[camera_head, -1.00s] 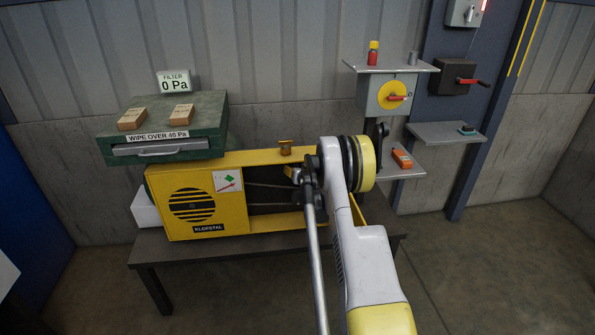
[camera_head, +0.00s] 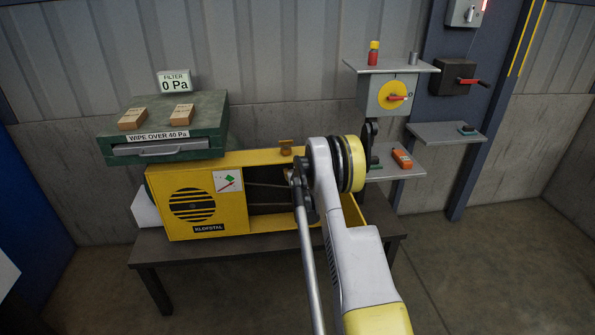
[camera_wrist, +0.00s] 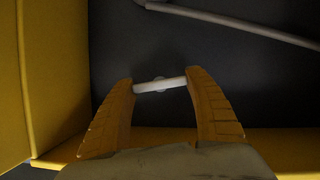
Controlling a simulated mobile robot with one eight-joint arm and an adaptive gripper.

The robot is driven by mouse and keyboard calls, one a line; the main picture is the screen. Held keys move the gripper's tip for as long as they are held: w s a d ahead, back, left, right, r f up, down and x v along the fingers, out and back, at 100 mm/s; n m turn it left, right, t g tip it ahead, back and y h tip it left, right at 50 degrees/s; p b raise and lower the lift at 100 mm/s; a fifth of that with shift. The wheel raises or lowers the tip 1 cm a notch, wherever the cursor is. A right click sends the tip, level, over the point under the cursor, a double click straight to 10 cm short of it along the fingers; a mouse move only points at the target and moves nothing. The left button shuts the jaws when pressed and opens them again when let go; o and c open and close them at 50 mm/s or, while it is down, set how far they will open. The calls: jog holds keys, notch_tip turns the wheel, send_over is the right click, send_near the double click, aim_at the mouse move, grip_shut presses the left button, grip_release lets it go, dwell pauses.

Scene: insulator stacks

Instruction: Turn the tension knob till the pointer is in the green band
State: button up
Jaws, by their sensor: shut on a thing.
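The yellow machine (camera_head: 265,157) stands on a dark bench with its front bay partly open. Its small white gauge plate (camera_head: 228,181) bears a green mark and a red pointer; the pointer looks slanted below the green, too small to read exactly. In the wrist view, my gripper (camera_wrist: 160,84) has its two yellow fingers at either end of a short pale bar, which I take to be the tension knob (camera_wrist: 160,85). The fingers are shut on it, against a dark background. In the head view my arm hides the fingertips and the knob.
Yellow machine walls stand at the left (camera_wrist: 12,80) and along the bottom in the wrist view. A pale curved rod (camera_wrist: 235,22) crosses its top right. Shelves with a red-handled switch box (camera_head: 388,94) are at right.

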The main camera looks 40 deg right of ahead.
jog(key=o, duration=1.2)
jog(key=shift+c, duration=0.2)
jog(key=shift+s, duration=0.1)
jog(key=v, duration=1.2)
jog(key=shift+r, duration=0.1)
